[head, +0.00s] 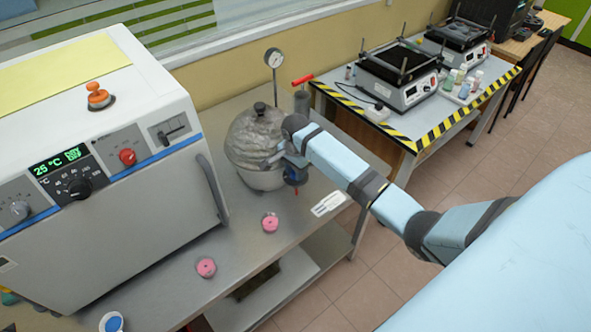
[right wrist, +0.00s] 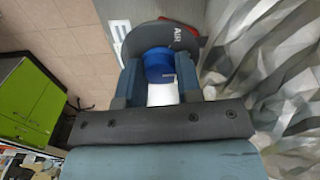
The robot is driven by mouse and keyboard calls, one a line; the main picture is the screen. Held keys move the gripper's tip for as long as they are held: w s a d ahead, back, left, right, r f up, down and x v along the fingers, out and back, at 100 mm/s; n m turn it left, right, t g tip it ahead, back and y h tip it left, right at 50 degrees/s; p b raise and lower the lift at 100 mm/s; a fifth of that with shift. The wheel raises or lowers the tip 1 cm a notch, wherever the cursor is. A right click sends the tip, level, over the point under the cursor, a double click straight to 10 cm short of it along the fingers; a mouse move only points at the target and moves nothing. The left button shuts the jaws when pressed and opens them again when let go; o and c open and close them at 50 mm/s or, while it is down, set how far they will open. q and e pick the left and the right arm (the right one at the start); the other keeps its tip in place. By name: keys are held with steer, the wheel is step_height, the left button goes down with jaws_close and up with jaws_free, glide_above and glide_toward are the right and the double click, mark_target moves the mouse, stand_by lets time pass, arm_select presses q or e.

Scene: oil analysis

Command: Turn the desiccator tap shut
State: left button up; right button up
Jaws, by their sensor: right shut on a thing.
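The desiccator (head: 250,140) is a rounded, translucent vessel with a dark knob on its lid, standing on the grey bench. My right gripper (head: 291,166) is at its right side, at the end of my light blue arm. In the right wrist view, the gripper's two fingers are shut on a blue tap (right wrist: 159,64). A dark round plate marked AIR (right wrist: 148,36) is just beyond the tap. The tap's exact turn angle is hard to tell, as the fingers cover its sides. My left gripper is not in view.
A pressure gauge (head: 274,59) stands behind the desiccator, with a red-handled upright (head: 302,82) beside it. A white oven (head: 110,160) fills the left. Two pink round items (head: 206,267) lie on the bench in front. A striped-edge table (head: 430,130) holds hotplates and bottles.

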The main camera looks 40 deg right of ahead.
steer(key=o, duration=0.9)
steer(key=shift+w+d+r, duration=0.1)
steer(key=shift+d+r, duration=0.05)
steer(key=shift+o, duration=0.2)
